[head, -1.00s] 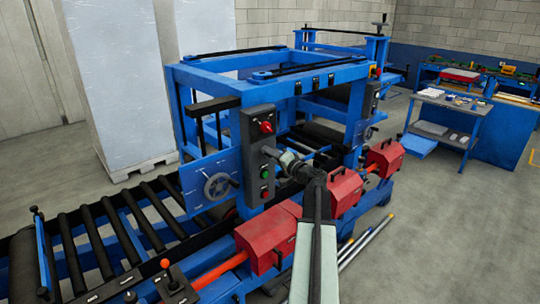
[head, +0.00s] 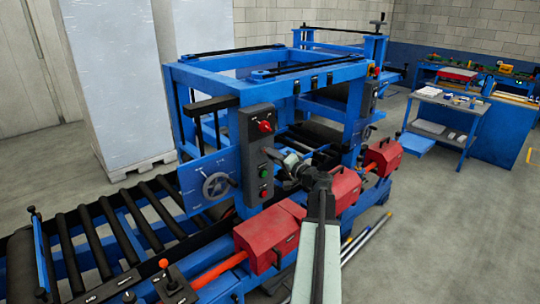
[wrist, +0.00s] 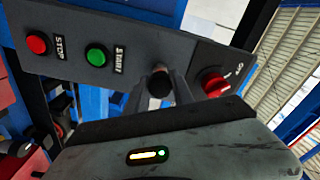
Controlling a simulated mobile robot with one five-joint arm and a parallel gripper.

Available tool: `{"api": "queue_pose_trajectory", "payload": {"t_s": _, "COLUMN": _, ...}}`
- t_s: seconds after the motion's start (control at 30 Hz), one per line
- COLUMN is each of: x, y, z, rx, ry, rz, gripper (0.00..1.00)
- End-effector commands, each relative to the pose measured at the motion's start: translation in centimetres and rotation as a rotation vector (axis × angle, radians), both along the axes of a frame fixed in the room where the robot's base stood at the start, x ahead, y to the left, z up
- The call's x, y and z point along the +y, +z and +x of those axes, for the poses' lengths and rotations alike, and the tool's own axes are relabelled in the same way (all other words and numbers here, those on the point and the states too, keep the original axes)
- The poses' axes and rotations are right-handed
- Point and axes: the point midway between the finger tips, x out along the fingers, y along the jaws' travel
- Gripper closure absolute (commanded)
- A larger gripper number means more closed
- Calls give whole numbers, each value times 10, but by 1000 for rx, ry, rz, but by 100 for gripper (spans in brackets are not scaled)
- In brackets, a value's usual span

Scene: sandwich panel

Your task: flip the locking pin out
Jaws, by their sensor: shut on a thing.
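My gripper (wrist: 160,90) is shut on a dark round-ended knob (wrist: 159,82), which looks like the locking pin. In the wrist view the knob stands between the two fingers, in front of the dark control panel (wrist: 125,60). It sits between the green START button (wrist: 96,56) and the red rotary switch (wrist: 213,83). In the head view my gripper (head: 272,154) reaches to the right side of the control panel (head: 250,150). The pin cannot be made out there. How far the pin is turned cannot be told.
The red STOP button (wrist: 37,43) is at the panel's far end. Red housings (head: 270,240) line the machine's front below my arm. Open floor (head: 440,245) lies to the right.

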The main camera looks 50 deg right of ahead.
Motion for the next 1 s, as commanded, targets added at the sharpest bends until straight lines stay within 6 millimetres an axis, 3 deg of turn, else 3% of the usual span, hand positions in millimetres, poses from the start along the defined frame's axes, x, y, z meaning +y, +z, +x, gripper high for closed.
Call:
{"api": "queue_pose_trajectory", "payload": {"t_s": 0.17, "x": 0, "y": -3, "z": -1, "rx": 9, "ry": 0, "rz": -5, "gripper": 100}}
{"api": "queue_pose_trajectory", "payload": {"t_s": 0.2, "x": 0, "y": -3, "z": -1, "rx": 10, "ry": 0, "rz": -6, "gripper": 66}}
{"api": "queue_pose_trajectory", "payload": {"t_s": 0.27, "x": 0, "y": -3, "z": -1, "rx": 9, "ry": 0, "rz": -5, "gripper": 49}}
{"api": "queue_pose_trajectory", "payload": {"t_s": 0.63, "x": 1, "y": -2, "z": -6, "rx": 6, "ry": 0, "rz": -3, "gripper": 49}}
{"api": "queue_pose_trajectory", "payload": {"t_s": 1.0, "x": 8, "y": -3, "z": -70, "rx": 8, "ry": 0, "rz": -4, "gripper": 49}}
